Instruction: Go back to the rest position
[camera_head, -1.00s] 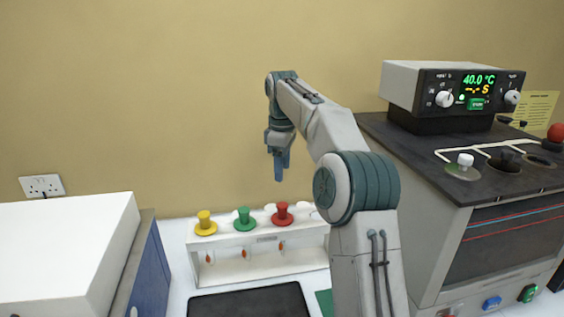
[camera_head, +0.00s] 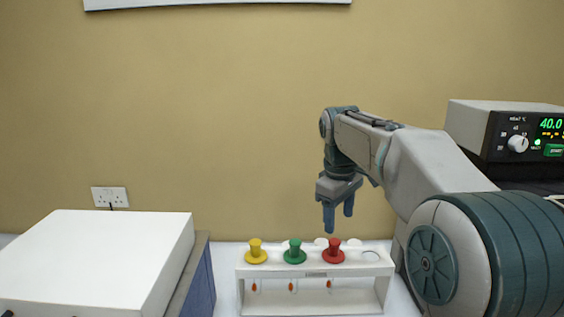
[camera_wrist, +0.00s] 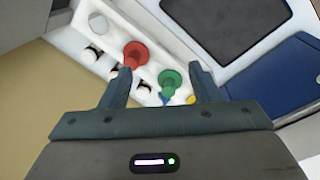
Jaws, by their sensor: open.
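My gripper (camera_head: 338,216) hangs pointing down in the head view, above and apart from the white rack, over the red-stoppered place. Its two fingers are apart with nothing between them. In the wrist view my gripper (camera_wrist: 158,85) also shows open, with a red stopper (camera_wrist: 133,55) and a green stopper (camera_wrist: 170,82) beyond the fingers. A yellow stopper is mostly hidden there. My arm reaches in from the right in the head view.
The white rack (camera_head: 315,271) holds yellow (camera_head: 256,252), green (camera_head: 294,252) and red (camera_head: 333,251) stoppers. A white box (camera_head: 95,262) stands left. A heated bath's control unit (camera_head: 520,140) reads 40.0 at right. A dark tray (camera_wrist: 225,22) lies beside the rack.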

